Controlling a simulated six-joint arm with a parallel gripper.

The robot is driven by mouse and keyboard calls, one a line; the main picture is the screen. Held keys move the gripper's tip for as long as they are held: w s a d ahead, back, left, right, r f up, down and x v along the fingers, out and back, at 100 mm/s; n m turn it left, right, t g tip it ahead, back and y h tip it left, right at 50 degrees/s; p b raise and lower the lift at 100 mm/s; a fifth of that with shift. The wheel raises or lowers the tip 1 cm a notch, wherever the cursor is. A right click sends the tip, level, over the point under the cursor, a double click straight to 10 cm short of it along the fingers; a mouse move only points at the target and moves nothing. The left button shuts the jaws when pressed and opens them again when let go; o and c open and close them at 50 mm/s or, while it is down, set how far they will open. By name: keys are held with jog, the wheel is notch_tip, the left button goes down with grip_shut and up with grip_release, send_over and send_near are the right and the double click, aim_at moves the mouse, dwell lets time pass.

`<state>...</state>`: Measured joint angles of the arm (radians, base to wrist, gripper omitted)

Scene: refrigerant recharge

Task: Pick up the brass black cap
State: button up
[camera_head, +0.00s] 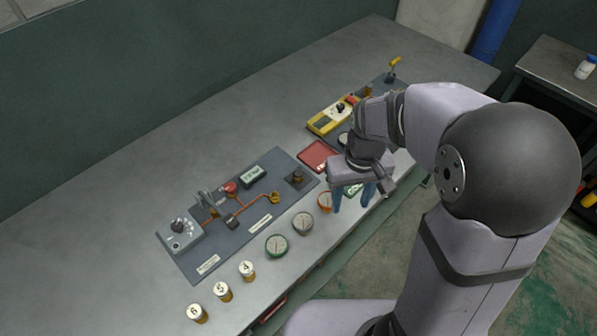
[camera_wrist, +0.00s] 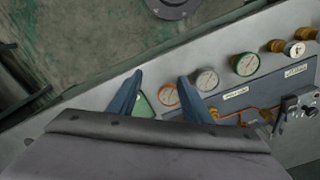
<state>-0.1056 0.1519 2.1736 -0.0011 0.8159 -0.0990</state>
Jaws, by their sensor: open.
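My gripper (camera_head: 353,198) is open and empty, its two blue fingers pointing down over the front edge of the bench, right of the orange-rimmed gauge. In the wrist view its fingertips (camera_wrist: 160,79) are apart, with bare floor and the bench edge beyond them. I cannot identify the brass black cap for sure. A dark brownish knob-like piece (camera_head: 297,176) on a dark square pad at the right end of the grey board may be it; it is left of my gripper and apart from it. My arm hides part of the bench.
An orange-rimmed gauge (camera_head: 325,201), a grey gauge (camera_head: 303,223) and a green gauge (camera_head: 277,246) line the front. Several numbered brass cylinders (camera_head: 222,291) stand front left. A red tray (camera_head: 318,156) and a yellow meter (camera_head: 331,116) lie behind. The back left bench (camera_head: 130,180) is clear.

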jog(key=w+a+n+p, duration=0.25)
jog(key=w+a, duration=0.35)
jog(key=w, duration=0.4)
jog(key=n, duration=0.2)
send_over(299, 172)
jog(key=shift+s+d+f, duration=0.1)
jog(key=shift+s+d, duration=0.05)
jog(key=shift+d, duration=0.2)
jog(key=shift+f+p, duration=0.55)
jog(key=shift+f, duration=0.5)
jog(key=shift+a+f+p, duration=0.2)
jog(key=shift+f+p, duration=0.5)
jog(key=shift+f, duration=0.25)
jog(key=shift+a+f+p, duration=0.2)
jog(key=shift+f+p, duration=0.5)
jog(key=shift+f, duration=0.95)
jog(key=c, duration=1.1)
